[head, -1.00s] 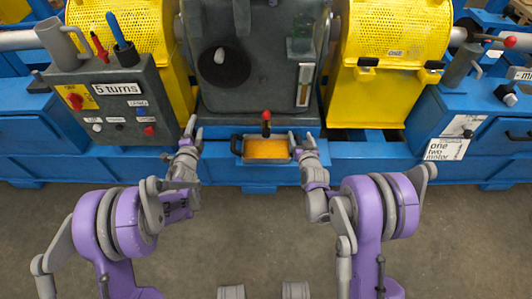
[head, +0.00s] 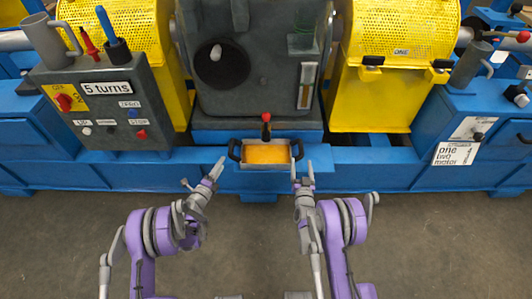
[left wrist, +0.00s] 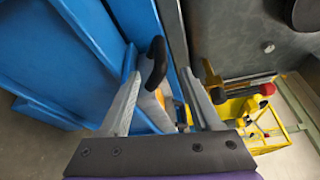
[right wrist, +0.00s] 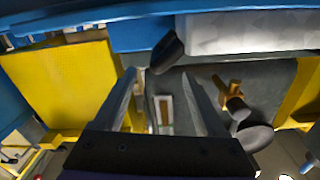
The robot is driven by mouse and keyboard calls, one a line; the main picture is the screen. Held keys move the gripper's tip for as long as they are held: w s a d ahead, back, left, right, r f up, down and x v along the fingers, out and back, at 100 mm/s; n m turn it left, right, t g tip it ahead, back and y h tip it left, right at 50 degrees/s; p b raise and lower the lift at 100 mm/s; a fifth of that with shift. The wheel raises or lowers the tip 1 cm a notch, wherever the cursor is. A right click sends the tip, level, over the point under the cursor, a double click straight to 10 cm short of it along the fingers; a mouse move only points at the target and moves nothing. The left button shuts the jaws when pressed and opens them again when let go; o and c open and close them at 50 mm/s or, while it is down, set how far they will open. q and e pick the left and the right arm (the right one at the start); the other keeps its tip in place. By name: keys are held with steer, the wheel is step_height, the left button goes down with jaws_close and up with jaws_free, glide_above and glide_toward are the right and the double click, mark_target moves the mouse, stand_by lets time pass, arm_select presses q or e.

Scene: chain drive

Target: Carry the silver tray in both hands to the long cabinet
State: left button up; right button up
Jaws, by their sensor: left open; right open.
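The silver tray (head: 266,166) holds an orange filling and has a black handle at each end. It rests on the blue ledge at the middle of the machine. My left gripper (head: 212,170) is open and empty, left of and a little nearer than the left handle (head: 234,149). In the left wrist view that handle (left wrist: 155,62) shows between and beyond the fingers. My right gripper (head: 303,172) is open and empty, just nearer than the right handle (head: 297,149). In the right wrist view a black handle (right wrist: 168,50) lies beyond the fingertips. I cannot make out the long cabinet.
A red-knobbed lever (head: 266,119) stands right behind the tray. A grey control panel (head: 105,108) is on the left, with a grey mug (head: 42,40) on top. Yellow mesh guards (head: 395,70) flank the middle. The floor (head: 420,240) before the machine is clear.

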mark_target(231, 150)
arm_select(q)
steer(key=x, duration=1)
steer(key=shift+d, duration=0.1)
arm_select(e)
steer(key=w, duration=1)
steer(key=shift+d, duration=0.4)
arm_select(q)
steer(key=c, duration=0.9)
arm_select(e)
steer(key=c, duration=0.9)
arm_select(q)
jaws_close()
arm_select(e)
jaws_close()
steer(key=shift+d, duration=0.1)
